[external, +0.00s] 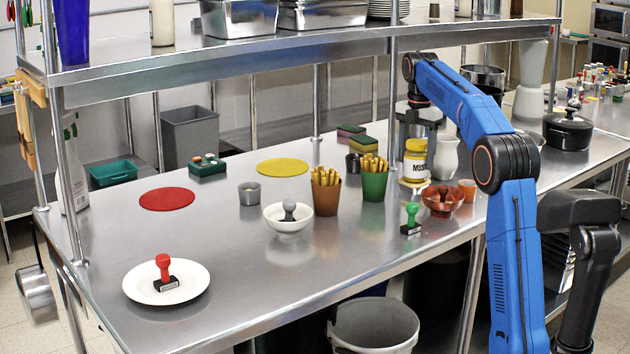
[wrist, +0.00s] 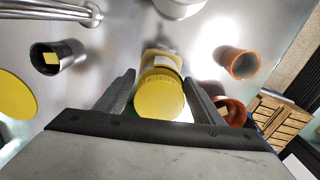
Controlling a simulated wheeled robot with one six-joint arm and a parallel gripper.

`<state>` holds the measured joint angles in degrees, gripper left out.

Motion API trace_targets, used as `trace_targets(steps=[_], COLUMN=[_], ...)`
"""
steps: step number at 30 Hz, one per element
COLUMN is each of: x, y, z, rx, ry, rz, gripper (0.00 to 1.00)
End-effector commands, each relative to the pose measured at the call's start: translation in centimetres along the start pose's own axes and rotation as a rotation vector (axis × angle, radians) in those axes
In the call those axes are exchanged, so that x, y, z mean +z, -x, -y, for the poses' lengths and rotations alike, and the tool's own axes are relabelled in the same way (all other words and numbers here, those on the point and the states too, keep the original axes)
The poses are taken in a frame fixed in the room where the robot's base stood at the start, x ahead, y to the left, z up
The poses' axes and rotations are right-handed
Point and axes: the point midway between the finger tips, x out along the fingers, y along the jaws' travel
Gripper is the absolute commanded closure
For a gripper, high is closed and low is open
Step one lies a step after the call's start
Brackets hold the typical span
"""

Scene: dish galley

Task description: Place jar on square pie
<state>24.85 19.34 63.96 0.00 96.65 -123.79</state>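In the wrist view the jar's yellow lid (wrist: 160,93) lies between my two fingers (wrist: 161,78), with a narrow gap showing on the sides. The fingers look open around the jar, not pressed on it. I cannot make out a square pie in either view.
A white pitcher (external: 445,157), a red glass bowl (external: 442,202), an orange cup (external: 467,189) and a green-handled stamp (external: 411,218) crowd the jar. Fries cups (external: 326,198) stand left. A red disc (external: 167,199) and yellow disc (external: 282,167) lie flat. A shelf (external: 220,65) hangs above.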

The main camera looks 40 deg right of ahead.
Motion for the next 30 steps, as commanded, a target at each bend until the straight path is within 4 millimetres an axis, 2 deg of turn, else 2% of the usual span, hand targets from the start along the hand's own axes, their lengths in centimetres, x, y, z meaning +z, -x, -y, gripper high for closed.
trace_targets(steps=[9,13,24,30], x=[0.0,0.0,0.1,0.0], y=[0.1,0.7,5.9,7.5], z=[0.0,-0.1,-0.1,0.0], rx=[0.0,0.001,0.002,0.001], ry=[0.0,0.0,0.0,0.0], rz=[0.0,0.001,0.001,0.001], gripper=[0.28,0.28,0.28,0.28])
